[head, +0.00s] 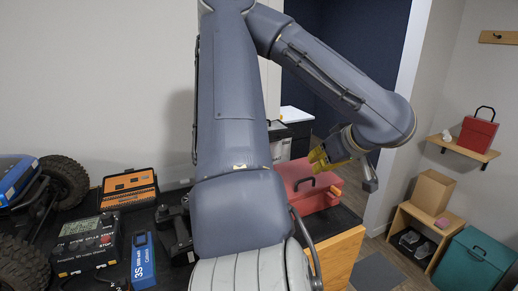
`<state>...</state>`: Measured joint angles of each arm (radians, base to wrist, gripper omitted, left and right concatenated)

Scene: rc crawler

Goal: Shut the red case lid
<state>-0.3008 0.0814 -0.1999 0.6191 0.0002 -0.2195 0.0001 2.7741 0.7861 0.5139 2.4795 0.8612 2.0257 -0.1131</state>
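The red case (318,202) stands at the right end of the dark work surface, with a black handle on its upper face. An orange piece (336,190) shows at its right side. My arm hides its left part, and I cannot tell whether its lid is fully down. My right gripper (345,168) hangs just above and behind the case's right side, with yellow parts at its left and a grey finger at its right. Contact with the case and the finger opening are unclear. My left gripper is not in view.
My arm fills the middle. At left are a crawler (60,180), an orange case (130,187), a black charger box (87,243) and a blue battery (143,262). Another red case (477,136) sits on a wall shelf; a teal case (474,262) is below.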

